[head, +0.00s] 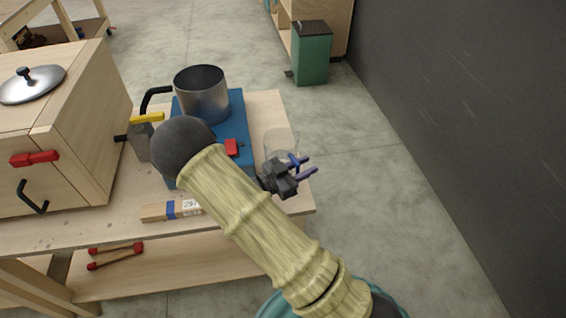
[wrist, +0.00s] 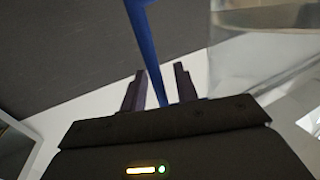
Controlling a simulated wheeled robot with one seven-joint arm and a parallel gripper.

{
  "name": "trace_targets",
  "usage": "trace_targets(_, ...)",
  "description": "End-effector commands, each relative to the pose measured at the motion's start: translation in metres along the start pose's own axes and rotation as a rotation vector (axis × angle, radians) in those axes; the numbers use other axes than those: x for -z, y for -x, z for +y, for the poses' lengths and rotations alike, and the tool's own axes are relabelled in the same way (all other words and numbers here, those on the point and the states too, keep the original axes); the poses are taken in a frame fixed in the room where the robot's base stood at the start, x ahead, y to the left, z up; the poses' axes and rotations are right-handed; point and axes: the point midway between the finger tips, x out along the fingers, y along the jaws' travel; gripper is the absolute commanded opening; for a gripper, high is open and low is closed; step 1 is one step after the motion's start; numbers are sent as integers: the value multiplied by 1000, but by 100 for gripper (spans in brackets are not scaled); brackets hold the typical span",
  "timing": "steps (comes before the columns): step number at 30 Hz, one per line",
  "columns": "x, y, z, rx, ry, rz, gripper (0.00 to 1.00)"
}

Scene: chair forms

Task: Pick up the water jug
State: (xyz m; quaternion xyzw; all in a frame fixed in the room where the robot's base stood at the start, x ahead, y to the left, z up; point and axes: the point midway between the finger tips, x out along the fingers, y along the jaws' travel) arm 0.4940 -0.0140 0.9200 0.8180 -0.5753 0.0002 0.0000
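The water jug (head: 280,141) is a clear, see-through vessel at the right edge of the wooden workbench. A blue strip, seemingly its handle (head: 294,161), is on its near right side. My gripper (head: 312,163) is at this near right side, its fingers pointing right. In the wrist view, the blue handle (wrist: 147,45) runs between the two dark fingers of my gripper (wrist: 160,75), with small gaps on both sides. The clear jug wall (wrist: 255,45) shows at the right there. The fingers are apart and not closed on the handle. My arm hides part of the bench.
A metal pot (head: 202,95) stands on a blue stove-like box (head: 238,115) left of the jug. A wooden cabinet (head: 75,120) stands farther left. A wooden block (head: 157,212) lies near the front edge. A green bin (head: 312,55) stands behind; floor right of the bench is clear.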

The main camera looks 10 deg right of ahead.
Motion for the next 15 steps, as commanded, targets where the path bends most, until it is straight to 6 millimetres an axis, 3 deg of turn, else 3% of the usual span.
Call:
trace_targets(1, 0, 1, 0, 2, 0, 0, 20)
trace_targets(4, 0, 2, -1, 4, 0, 0, 0)
trace_targets(15, 1, 2, -1, 4, -3, 1, 0)
